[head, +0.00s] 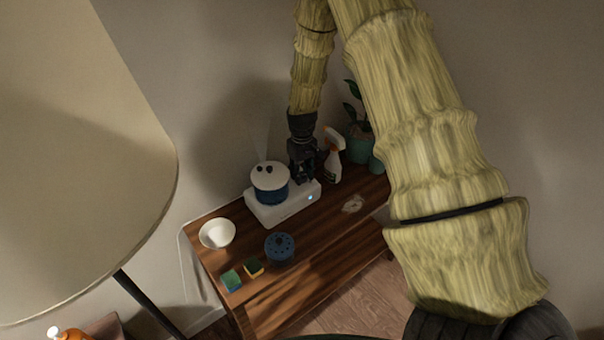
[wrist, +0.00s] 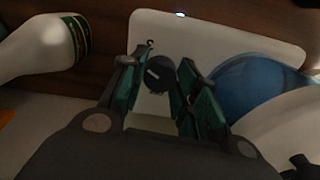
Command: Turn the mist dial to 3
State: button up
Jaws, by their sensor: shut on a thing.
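The humidifier has a white base (head: 285,208) with a small blue light, a blue tank (head: 272,192) and a white lid (head: 268,175). It stands on the wooden table. In the wrist view the mist dial (wrist: 160,78) is a dark round knob with a pale pointer line, on the white base (wrist: 215,32). My gripper (wrist: 158,68) is shut on the dial, one green-padded finger on each side. A small dark mark sits just above the dial, too small to read surely. In the head view my gripper (head: 303,176) points down at the base's right end and hides the dial.
A spray bottle (head: 334,160) stands close right of my gripper, with a potted plant (head: 360,140) behind. A white bowl (head: 217,233), a blue holed object (head: 280,248) and sponges (head: 231,280) are at the front left. A large lampshade (head: 80,150) fills the left. The table's right front is mostly clear.

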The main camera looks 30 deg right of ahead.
aim_at(302, 174)
jog(key=m, duration=0.6)
jog(key=shift+w+r, duration=0.1)
dwell(0.5)
jog(key=o, duration=1)
notch_tip(302, 174, up, 12)
jog(key=shift+f, duration=0.1)
dwell(0.6)
